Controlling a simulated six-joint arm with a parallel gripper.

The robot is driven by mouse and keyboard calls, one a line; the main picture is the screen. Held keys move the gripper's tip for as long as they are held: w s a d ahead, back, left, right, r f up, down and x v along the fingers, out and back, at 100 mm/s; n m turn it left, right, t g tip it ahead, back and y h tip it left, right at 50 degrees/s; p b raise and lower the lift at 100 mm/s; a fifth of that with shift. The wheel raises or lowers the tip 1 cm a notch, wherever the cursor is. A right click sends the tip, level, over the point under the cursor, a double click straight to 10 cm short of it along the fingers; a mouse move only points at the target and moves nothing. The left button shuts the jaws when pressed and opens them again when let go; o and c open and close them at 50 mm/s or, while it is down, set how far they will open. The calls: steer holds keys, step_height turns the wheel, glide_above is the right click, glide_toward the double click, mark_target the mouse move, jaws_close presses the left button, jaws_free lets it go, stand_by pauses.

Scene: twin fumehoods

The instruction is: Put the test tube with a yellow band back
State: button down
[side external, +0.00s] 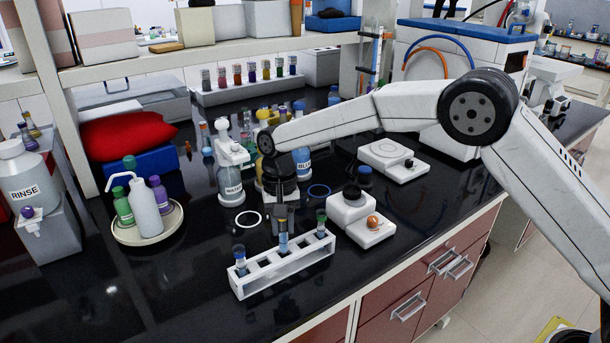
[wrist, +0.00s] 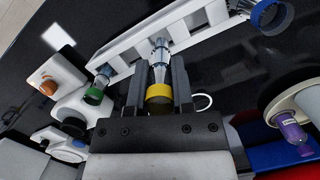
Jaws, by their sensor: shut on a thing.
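My gripper (side external: 283,212) is shut on the test tube with a yellow band (wrist: 158,97), pointing down above the white rack (side external: 290,272). The yellow band shows between the fingers (wrist: 155,88) in the wrist view. In the side view the tube's clear, bluish lower part (side external: 283,243) hangs upright below the fingers, over the middle of the rack. Its lower end meets the rack in the picture; I cannot tell how deep it sits in a hole. The rack (wrist: 125,52) also shows in the wrist view. A blue-banded tube (side external: 240,260) and a green-banded tube (side external: 321,222) stand at its two ends.
A white device with an orange knob (side external: 362,218) stands close to the rack's right. A round tray with bottles (side external: 150,235) is at the left. The black bench in front of the rack and to its left is clear.

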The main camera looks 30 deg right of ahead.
mark_target(284, 253)
steer(key=shift+f, duration=0.15)
steer(key=shift+f, duration=2.1)
steer(key=shift+f, duration=0.1)
steer(key=shift+c, duration=2.4)
jaws_free()
step_height(284, 253, up, 12)
steer(key=w, duration=0.1)
steer(key=shift+w+d, duration=0.3)
steer(key=shift+d, duration=0.05)
steer(key=shift+d, duration=0.1)
